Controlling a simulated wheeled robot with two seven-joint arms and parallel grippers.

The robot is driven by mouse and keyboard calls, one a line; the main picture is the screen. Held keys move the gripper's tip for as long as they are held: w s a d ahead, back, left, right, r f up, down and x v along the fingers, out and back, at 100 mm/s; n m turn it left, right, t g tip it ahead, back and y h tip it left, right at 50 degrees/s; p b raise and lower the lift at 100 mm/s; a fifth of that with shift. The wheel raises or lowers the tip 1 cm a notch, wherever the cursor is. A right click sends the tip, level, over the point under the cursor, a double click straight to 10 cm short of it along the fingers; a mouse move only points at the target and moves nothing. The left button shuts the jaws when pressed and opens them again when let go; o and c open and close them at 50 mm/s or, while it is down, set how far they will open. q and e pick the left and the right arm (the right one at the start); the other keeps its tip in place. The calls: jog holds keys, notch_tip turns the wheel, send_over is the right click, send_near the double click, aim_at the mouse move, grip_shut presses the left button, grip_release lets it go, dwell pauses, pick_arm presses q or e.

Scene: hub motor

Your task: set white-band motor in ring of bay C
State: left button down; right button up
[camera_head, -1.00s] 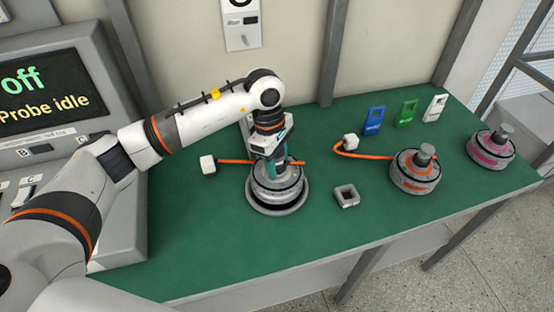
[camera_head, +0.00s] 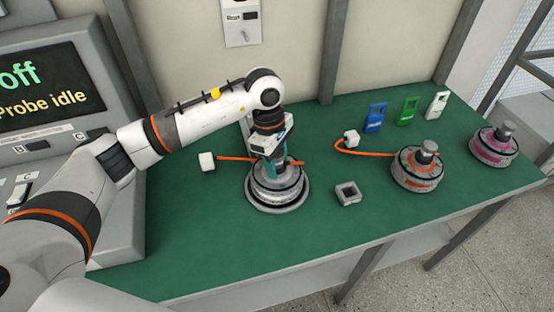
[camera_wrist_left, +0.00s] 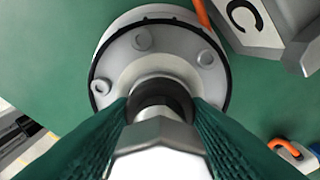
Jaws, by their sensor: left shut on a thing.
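My left gripper (camera_head: 272,168) is shut on the shaft of the white-band motor (camera_head: 277,186), a grey-white round hub. In the left wrist view the teal fingers (camera_wrist_left: 162,104) grip the shaft from both sides, above the motor's bolted face (camera_wrist_left: 170,65). A grey block with the letter C (camera_wrist_left: 245,18) stands beside it. My right gripper is out of view.
An orange cable with a white plug (camera_head: 207,162) lies behind the motor. Blue, green and white tags (camera_head: 437,105) stand behind. The front bench is clear.

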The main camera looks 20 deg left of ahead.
pick_arm(q)
jog(key=shift+f+b, duration=0.4)
jog(key=shift+b, duration=0.05)
